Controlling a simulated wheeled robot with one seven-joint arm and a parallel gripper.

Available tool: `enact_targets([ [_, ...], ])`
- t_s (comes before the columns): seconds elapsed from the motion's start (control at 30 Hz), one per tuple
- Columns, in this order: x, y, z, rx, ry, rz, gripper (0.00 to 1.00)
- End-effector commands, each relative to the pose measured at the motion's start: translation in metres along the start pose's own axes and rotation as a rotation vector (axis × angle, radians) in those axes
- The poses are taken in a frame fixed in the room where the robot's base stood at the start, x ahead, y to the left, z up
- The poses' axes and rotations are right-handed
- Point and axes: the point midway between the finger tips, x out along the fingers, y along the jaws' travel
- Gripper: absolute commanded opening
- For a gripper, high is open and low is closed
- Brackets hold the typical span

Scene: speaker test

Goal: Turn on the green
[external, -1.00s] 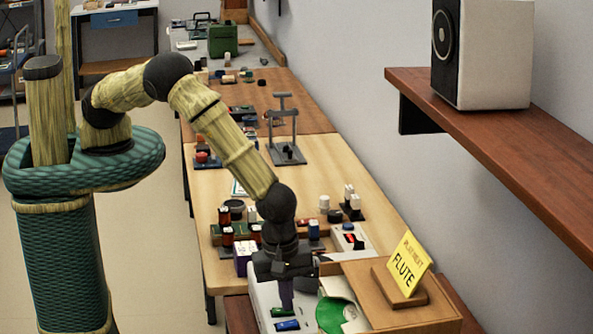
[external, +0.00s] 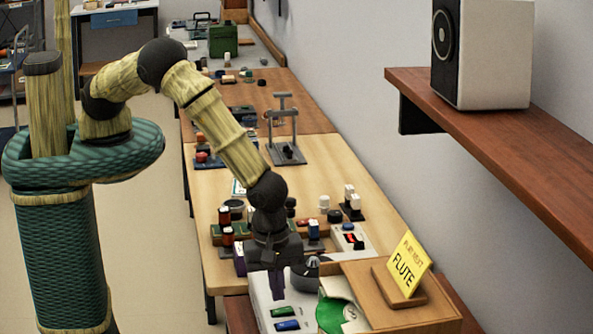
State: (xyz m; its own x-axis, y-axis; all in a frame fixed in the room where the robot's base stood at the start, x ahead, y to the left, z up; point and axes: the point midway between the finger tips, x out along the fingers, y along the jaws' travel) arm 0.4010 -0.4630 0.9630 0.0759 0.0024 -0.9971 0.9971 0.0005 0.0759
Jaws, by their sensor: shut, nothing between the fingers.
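A green switch (external: 282,312) sits on a light grey panel (external: 262,297) at the bottom of the external view. A blue switch (external: 287,325) lies just in front of it on the same panel. My gripper (external: 277,296) points down just behind the green switch in the picture, with its fingers together and empty. I cannot tell whether the fingertips touch the panel. The on or off state of the switches is too small to make out.
A green disc (external: 331,316) lies right of the switches, beside a wooden box with a yellow FLUTE sign (external: 406,262). Several small jars and blocks crowd the table behind my gripper. A shelf with a speaker (external: 483,55) juts from the right wall.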

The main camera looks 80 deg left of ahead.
Motion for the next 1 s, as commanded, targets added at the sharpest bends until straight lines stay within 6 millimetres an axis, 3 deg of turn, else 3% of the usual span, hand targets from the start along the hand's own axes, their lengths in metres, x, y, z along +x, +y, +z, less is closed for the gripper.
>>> enact_targets([
  [0.03,-0.011,0.0,0.0,0.0,0.0,0.0,0.0],
  [0.37,-0.048,0.0,0.0,0.0,-0.003,0.002,0.0],
  [0.7,-0.105,0.0,0.0,0.001,-0.002,0.002,0.0],
  [1.0,-0.115,0.0,-0.001,-0.001,0.001,0.0,0.0],
])
